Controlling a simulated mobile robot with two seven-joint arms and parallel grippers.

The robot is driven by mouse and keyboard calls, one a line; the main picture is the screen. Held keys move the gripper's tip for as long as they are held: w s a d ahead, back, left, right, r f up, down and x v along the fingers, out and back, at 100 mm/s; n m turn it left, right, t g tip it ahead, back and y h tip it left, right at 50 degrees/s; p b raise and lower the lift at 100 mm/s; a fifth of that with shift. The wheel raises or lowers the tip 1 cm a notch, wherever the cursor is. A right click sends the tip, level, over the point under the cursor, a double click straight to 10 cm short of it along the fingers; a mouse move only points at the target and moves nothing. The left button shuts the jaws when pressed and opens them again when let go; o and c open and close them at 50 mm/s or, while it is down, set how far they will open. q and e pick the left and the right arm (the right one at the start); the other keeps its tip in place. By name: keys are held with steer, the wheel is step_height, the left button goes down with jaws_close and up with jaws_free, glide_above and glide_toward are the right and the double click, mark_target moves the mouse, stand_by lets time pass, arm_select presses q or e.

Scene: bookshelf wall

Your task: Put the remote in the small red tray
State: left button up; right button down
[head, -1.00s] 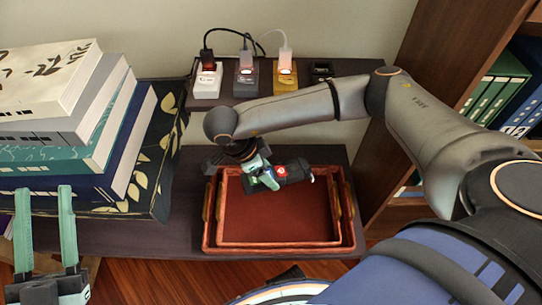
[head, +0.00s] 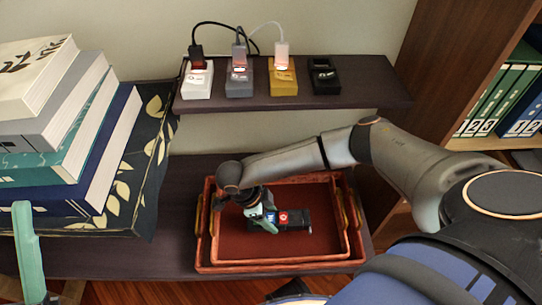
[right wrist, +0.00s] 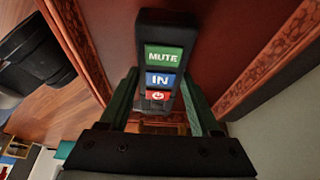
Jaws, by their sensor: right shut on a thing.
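The remote (head: 296,219) is black with green, blue and red buttons. My right gripper (head: 268,222) is shut on it and holds it low inside the small red tray (head: 318,200). I cannot tell whether the remote touches the tray floor. In the right wrist view the remote (right wrist: 160,45) sits between the green fingers, its MUTE, IN and power buttons facing the camera. The small tray is nested in a larger red tray (head: 280,268). One green finger of my left gripper (head: 28,250) shows at the left edge; the rest is hidden or out of view.
A stack of big books (head: 60,150) stands left of the trays on a leaf-patterned box (head: 140,160). Above the trays, a dark shelf (head: 360,92) carries several small charger blocks (head: 282,78). A wooden bookcase (head: 430,60) with binders stands on the right.

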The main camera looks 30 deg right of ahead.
steer(key=shift+f, duration=0.95)
steer(key=shift+f, duration=0.1)
steer(key=shift+f+b, duration=0.15)
steer(key=shift+b, duration=0.2)
steer(key=shift+c, duration=0.5)
jaws_free()
steer(key=shift+r+p, duration=0.35)
steer(key=shift+r, duration=0.15)
steer(key=p+v, duration=0.3)
steer(key=v, duration=0.8)
steer(key=shift+w+a+r, duration=0.1)
steer(key=shift+a+r, duration=0.05)
steer(key=shift+r, duration=0.15)
